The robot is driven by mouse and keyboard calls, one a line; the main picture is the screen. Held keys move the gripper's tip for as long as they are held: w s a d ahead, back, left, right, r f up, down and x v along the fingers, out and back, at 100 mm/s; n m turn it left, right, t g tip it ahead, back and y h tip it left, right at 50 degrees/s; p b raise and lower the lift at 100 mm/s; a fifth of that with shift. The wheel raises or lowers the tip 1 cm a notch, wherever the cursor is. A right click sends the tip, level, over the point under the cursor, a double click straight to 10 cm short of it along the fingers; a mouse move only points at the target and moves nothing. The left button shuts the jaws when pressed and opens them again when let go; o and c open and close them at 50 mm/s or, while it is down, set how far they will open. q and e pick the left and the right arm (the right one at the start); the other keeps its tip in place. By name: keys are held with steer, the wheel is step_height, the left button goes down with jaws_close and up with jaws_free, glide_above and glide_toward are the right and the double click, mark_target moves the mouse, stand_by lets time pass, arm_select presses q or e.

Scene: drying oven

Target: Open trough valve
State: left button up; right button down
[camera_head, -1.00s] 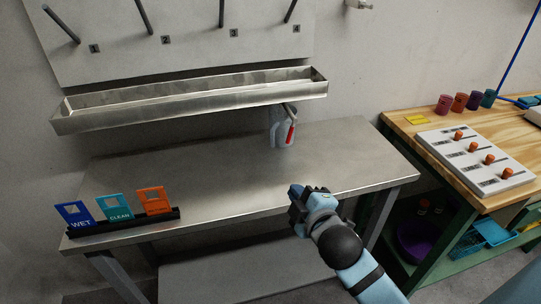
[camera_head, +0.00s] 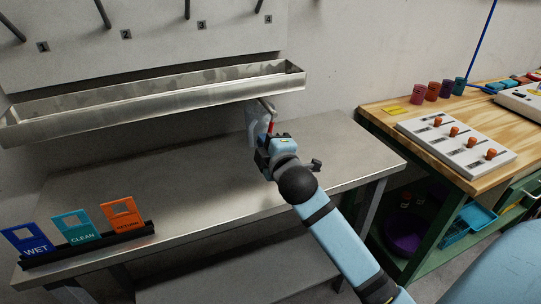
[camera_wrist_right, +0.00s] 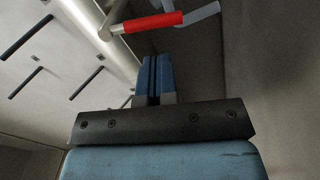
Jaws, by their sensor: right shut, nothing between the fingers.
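The metal trough (camera_head: 150,103) hangs on the wall above the steel table. A drain pipe comes out under its right end. The valve's red handle (camera_head: 270,127) shows just above my right gripper (camera_head: 266,143) in the head view, and a pale clear jug (camera_head: 252,122) is beside it, partly hidden by the gripper. In the right wrist view the red handle (camera_wrist_right: 152,22) lies across the top, just beyond the closed fingers (camera_wrist_right: 155,75). The fingers are shut and empty, and appear apart from the handle. My left gripper is not in view.
Blue, teal and orange signs (camera_head: 73,229) stand in a black holder on the steel table (camera_head: 200,190). At right, a wooden bench (camera_head: 390,125) carries a white panel with orange knobs (camera_head: 455,145) and several coloured cups. The middle of the steel table is clear.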

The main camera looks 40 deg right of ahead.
mark_target(270, 130)
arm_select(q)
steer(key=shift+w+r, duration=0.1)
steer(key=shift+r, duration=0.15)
arm_select(e)
steer(key=shift+w+d+f, duration=0.1)
steer(key=shift+w+d, duration=0.2)
steer(key=shift+d, duration=0.25)
steer(key=shift+w+d+f, duration=0.1)
steer(key=shift+w+d, duration=0.2)
steer(key=shift+d, duration=0.2)
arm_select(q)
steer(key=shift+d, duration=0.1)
arm_select(e)
steer(key=p, duration=0.1)
steer(key=d+n+p, duration=0.1)
steer(key=shift+w+d+r+p, duration=0.1)
steer(key=shift+r+p, duration=0.15)
steer(key=shift+p, duration=0.15)
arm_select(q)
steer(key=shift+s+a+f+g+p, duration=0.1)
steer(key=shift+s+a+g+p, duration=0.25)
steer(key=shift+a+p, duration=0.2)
arm_select(e)
steer(key=shift+d+f+n, duration=0.25)
steer(key=shift+d+n, duration=0.15)
steer(key=shift+n, duration=0.5)
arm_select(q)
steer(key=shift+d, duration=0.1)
arm_select(e)
steer(key=shift+s, duration=0.2)
